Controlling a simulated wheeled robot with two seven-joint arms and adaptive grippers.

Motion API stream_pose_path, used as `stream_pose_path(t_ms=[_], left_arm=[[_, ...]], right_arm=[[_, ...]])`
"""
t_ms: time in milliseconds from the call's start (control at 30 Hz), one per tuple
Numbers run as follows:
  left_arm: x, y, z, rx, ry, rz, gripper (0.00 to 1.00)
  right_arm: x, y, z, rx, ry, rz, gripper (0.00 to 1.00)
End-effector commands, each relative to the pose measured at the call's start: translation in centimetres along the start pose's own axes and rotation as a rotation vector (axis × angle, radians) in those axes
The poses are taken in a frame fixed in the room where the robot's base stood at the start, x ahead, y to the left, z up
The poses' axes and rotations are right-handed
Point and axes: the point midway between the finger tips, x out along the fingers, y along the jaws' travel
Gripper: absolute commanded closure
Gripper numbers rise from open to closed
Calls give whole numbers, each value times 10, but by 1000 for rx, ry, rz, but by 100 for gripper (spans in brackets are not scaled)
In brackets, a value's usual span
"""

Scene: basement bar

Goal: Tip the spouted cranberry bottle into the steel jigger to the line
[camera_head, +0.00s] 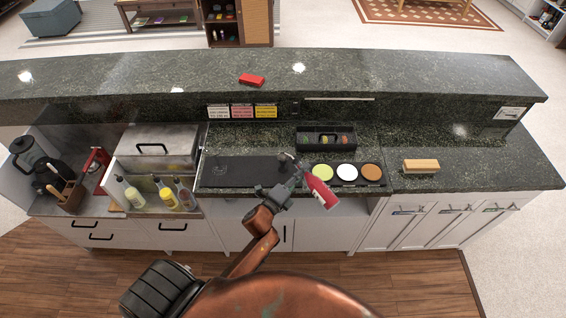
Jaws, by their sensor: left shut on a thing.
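The cranberry bottle (319,190), red with a pale label, is tilted at the counter's front edge. Its base points to the lower right and its dark neck to the upper left. My left gripper (297,183) is shut on the bottle from its left side. A small greyish shape (284,157) shows by the spout over the black bar mat (238,172); it may be the steel jigger, but it is too small to tell. I cannot make out any liquid or line. My right gripper is not in view.
Right of the mat are green, white and brown round dishes (346,171) and a black garnish box (326,139). Left is a steel bin (155,150) with several spouted bottles (168,198) in front. A wooden block (421,166) lies right, with clear counter beyond it.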

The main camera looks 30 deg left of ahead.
Motion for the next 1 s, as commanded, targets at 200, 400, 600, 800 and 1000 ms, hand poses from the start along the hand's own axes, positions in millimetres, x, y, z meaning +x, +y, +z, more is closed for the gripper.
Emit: stream_pose_path(t_ms=[200, 400, 600, 800, 1000], left_arm=[[0, 2, -1, -36, 0, 4, 100], [0, 0, -2, -57, 0, 8, 100], [0, -2, -1, -73, 0, 12, 100], [0, -5, -1, -88, 0, 15, 100], [0, -6, -1, -102, 1, 19, 100]], right_arm=[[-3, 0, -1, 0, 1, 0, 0], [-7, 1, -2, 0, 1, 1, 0], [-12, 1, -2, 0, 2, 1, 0], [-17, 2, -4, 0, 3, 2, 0], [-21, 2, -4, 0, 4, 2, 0]])
